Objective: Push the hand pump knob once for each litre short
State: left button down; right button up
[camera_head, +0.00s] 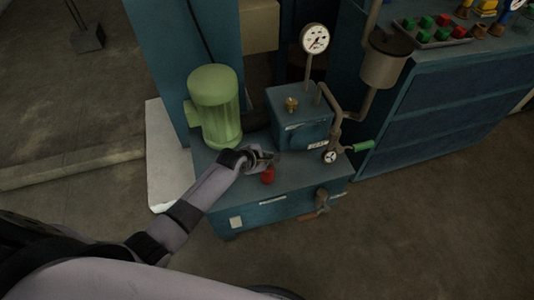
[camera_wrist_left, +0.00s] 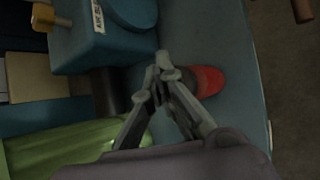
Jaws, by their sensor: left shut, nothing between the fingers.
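The red knob (camera_head: 268,176) stands on the top of the blue pump base (camera_head: 310,178), near its front edge. It also shows in the left wrist view (camera_wrist_left: 209,80), partly behind my fingers. My left gripper (camera_head: 270,158) is shut and empty, just behind the knob in the head view. In the left wrist view my closed fingertips (camera_wrist_left: 164,64) are to the left of the knob's red top. I cannot tell whether they touch it. A round white dial gauge (camera_head: 315,38) stands above the blue box (camera_head: 300,125); its reading is too small to make out. My right gripper is out of view.
A green motor (camera_head: 215,103) stands left of the blue box. Pipes, a grey cup (camera_head: 384,62) and a green-handled valve (camera_head: 358,147) are at the right. A blue cabinet (camera_head: 450,100) carries a tray of coloured parts (camera_head: 436,35). The floor in front is clear.

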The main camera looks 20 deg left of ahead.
pick_arm(q)
jog(key=shift+s+f, duration=0.1)
jog(key=shift+f, duration=0.3)
jog(key=shift+r, duration=0.1)
jog(key=shift+r+p, duration=2.75)
jog(key=shift+p, duration=0.25)
notch_tip(320, 180, up, 5)
jog(key=p, duration=0.5)
jog(key=shift+p, duration=0.35)
